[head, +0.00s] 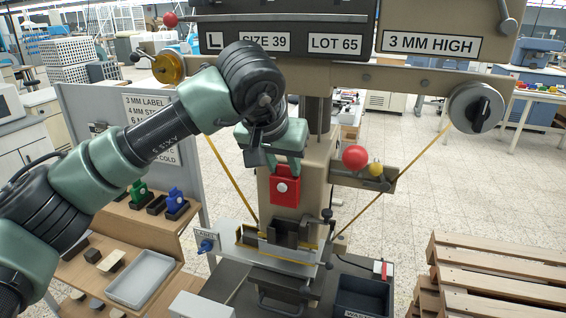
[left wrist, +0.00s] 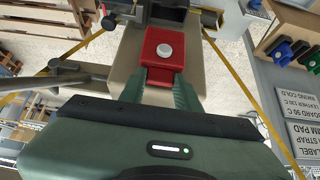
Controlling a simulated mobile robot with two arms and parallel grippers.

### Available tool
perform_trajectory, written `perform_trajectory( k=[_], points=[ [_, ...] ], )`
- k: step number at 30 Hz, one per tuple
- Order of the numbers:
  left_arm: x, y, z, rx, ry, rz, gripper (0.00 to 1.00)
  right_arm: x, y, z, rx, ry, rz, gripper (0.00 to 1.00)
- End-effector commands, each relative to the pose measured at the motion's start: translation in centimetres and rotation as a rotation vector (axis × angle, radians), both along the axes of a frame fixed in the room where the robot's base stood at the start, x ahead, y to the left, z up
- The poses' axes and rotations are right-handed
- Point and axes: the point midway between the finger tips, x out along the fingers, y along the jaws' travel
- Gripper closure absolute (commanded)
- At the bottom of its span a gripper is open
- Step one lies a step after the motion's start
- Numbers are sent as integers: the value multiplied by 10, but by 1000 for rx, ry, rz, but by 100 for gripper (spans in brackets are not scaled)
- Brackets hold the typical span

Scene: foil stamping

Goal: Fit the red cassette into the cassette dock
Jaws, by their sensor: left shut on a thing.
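The red cassette (head: 285,190), a flat block with a round white knob on its face, hangs in front of the press column. My left gripper (head: 287,165) is shut on its upper part; in the left wrist view the red cassette (left wrist: 164,47) sits between the two green fingers (left wrist: 160,88). Below it in the head view is a dark upright holder (head: 283,234) on the press bed, which looks like the cassette dock. The cassette is above this holder and appears apart from it. My right gripper is not in view.
Green (head: 138,192) and blue (head: 175,202) cassettes stand on the wooden shelf at left, near a grey tray (head: 141,278). A red ball knob (head: 355,157) juts out right of the column. A black bin (head: 362,297) is at lower right, beside wooden pallets (head: 500,268).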

Motion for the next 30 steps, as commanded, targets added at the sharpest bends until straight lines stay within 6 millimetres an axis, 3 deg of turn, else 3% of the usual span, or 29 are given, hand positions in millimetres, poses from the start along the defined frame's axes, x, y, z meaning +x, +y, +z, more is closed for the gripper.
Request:
perform_trajectory(
  k=[13,30],
  points=[
    [0,0,-44,-1,-1,2,98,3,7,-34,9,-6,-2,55],
    [0,0,-48,-1,-1,1,98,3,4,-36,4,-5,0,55]
  ],
)
